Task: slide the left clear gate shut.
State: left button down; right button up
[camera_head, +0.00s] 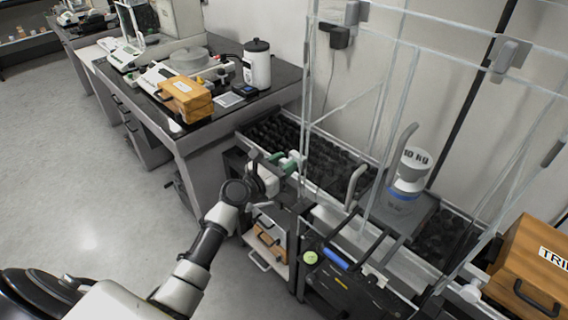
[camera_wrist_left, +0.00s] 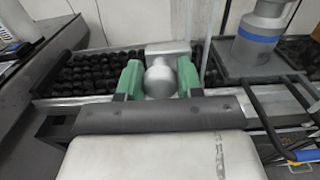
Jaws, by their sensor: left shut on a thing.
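The left clear gate (camera_head: 307,95) is a see-through panel with pale edges, standing upright at the left of the clear enclosure in the head view. My left gripper (camera_head: 290,162) is at the gate's lower left edge. In the left wrist view its green fingers (camera_wrist_left: 160,80) sit on both sides of a round silver knob (camera_wrist_left: 160,76) and are closed on it. The knob is mostly hidden by my gripper in the head view. My right gripper is not in view.
A grey 10 KG weight (camera_head: 410,172) stands on a dark plate inside the enclosure. A wooden box (camera_head: 535,265) is at the right. A side bench (camera_head: 185,135) with a wooden case (camera_head: 186,98) and a white jar (camera_head: 257,65) is at the left. The floor at left is clear.

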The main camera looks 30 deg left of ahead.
pick_arm(q)
jog(key=shift+s+f, duration=0.1)
jog(key=shift+f, duration=0.25)
jog(key=c, duration=1.1)
grip_release()
jog(key=shift+o, duration=0.3)
jog(key=v, duration=1)
jog(key=shift+s, duration=0.35)
jog(key=shift+a, duration=0.15)
